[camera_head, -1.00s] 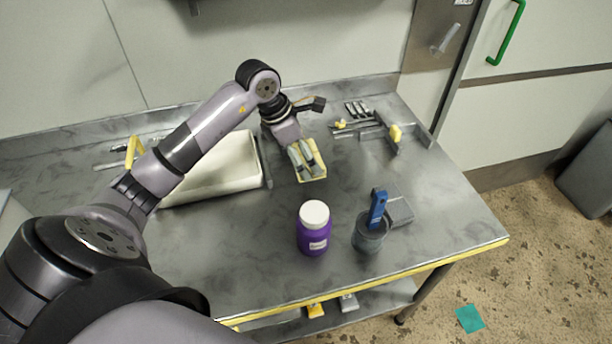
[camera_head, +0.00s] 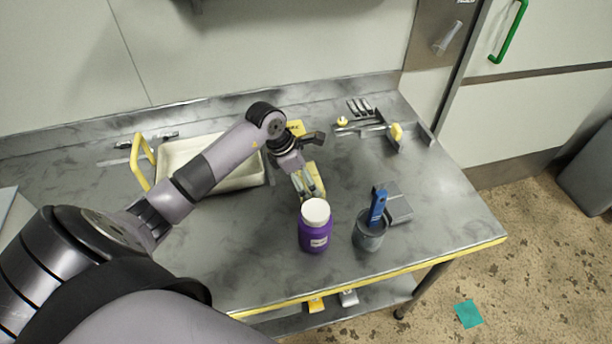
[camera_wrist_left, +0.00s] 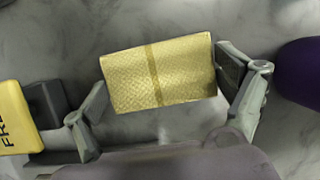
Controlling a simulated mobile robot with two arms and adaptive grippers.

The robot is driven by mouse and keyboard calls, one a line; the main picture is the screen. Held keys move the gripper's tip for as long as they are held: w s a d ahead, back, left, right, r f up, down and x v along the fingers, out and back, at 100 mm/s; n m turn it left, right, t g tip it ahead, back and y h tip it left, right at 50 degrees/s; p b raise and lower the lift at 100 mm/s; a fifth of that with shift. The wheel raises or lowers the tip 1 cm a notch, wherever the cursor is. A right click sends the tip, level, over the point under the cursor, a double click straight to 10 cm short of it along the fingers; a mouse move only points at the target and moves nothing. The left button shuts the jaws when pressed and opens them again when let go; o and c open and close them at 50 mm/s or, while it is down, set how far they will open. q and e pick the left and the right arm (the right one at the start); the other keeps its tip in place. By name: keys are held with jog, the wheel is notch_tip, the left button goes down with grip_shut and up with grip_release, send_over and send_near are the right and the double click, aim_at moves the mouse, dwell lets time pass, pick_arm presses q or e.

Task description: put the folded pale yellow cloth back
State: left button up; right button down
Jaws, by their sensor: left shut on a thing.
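The folded pale yellow cloth (camera_wrist_left: 160,73) lies between the two fingers of my left gripper (camera_wrist_left: 165,100) in the left wrist view, with a darker band across its middle. In the head view, my left gripper (camera_head: 308,186) is low over the middle of the metal table, and a little of the cloth (camera_head: 319,178) shows beside the fingers. The gripper is shut on the cloth. I cannot tell whether the cloth touches the table. My right gripper is not in view.
A purple jar with a white lid (camera_head: 314,232) stands just in front of the gripper. A grey cup with a blue-handled tool (camera_head: 369,232) is to its right. A white tray (camera_head: 240,181) lies behind my arm. A yellow labelled block (camera_wrist_left: 15,118) is left of the cloth.

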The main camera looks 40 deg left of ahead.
pick_arm(q)
jog(key=o, duration=0.8)
jog(key=shift+f, duration=0.1)
jog(key=shift+o, duration=0.2)
jog(key=shift+a+r, duration=0.15)
jog(key=shift+r, duration=0.25)
jog(key=b+v, duration=0.2)
jog(key=v, duration=0.9)
jog(key=shift+s+r, duration=0.15)
jog(key=shift+r, duration=0.05)
